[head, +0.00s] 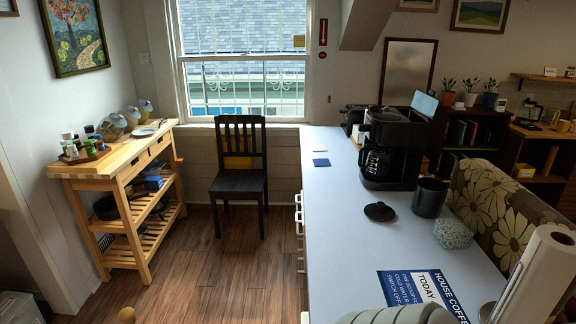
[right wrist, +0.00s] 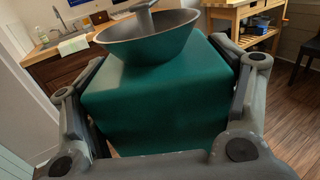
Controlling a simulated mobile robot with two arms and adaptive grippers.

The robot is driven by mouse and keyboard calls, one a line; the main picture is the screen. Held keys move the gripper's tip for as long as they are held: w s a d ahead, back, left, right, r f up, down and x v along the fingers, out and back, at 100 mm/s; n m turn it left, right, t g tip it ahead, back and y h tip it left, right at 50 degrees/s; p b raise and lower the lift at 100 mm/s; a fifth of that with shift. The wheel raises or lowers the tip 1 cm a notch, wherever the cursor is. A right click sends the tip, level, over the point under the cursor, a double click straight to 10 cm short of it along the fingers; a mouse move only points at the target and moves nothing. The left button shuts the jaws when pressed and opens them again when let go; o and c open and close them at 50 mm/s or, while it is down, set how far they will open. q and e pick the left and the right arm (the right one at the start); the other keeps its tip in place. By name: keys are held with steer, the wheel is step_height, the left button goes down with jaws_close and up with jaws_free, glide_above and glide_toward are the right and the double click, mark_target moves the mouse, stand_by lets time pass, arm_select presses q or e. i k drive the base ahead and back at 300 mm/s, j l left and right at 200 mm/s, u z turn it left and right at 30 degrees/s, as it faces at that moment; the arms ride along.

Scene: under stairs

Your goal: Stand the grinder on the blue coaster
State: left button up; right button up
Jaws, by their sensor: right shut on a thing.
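The grinder (right wrist: 155,100) is a dark green box with a wide bowl-shaped top and a handle rising from it. In the right wrist view my right gripper (right wrist: 158,110) is shut on the box, one finger on each side. The grinder looks upright there; its underside is hidden. The blue coaster (head: 321,162) is a small flat square on the white counter (head: 335,230), towards its far left part in the head view. It looks bare. Neither gripper shows in the head view, and my left gripper is in neither view.
A black coffee maker (head: 390,150) stands right of the coaster. A black lid (head: 380,211), dark canister (head: 430,197), speckled object (head: 453,234), sign (head: 425,290) and paper roll (head: 540,280) line the counter's right side. The counter's left strip is clear. A chair (head: 239,180) stands beyond.

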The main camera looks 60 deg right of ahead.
mark_target(319, 163)
steer(key=i+j+z, duration=0.1)
steer(key=i+z, duration=0.2)
steer(key=i, duration=0.15)
steer(key=i+j+z, duration=0.3)
steer(key=i, duration=0.15)
steer(key=i+j+z, duration=0.3)
steer(key=i, duration=0.15)
steer(key=i+l+z, duration=0.25)
steer(key=i+z, duration=0.2)
steer(key=i, duration=0.25)
steer(key=i+z, duration=0.45)
steer(key=i, duration=0.3)
steer(key=i+l+z, duration=0.45)
steer(key=i+l, duration=0.35)
steer(key=i, duration=0.15)
